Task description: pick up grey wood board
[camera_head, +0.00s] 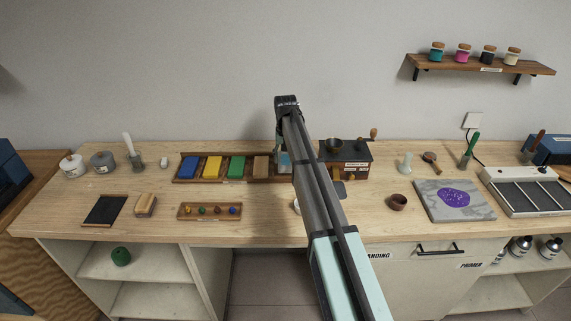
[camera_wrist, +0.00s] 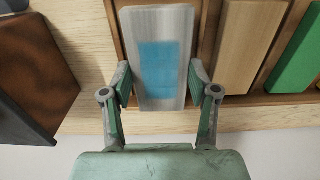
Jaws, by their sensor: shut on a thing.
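The grey wood board (camera_wrist: 183,92), with a blue patch on its face, is between the two fingers of my gripper (camera_wrist: 161,82) in the wrist view. The fingers are shut on its sides. The board is at its slot in the wooden rack (camera_wrist: 279,100); I cannot tell whether it is clear of the slot floor.
In the rack, a brown board (camera_head: 261,167) stands beside the grey one, then green (camera_head: 236,167), yellow (camera_head: 213,167) and blue (camera_head: 189,167) boards. A dark box with a crank (camera_head: 345,160) is close on the other side. The table front centre has free room.

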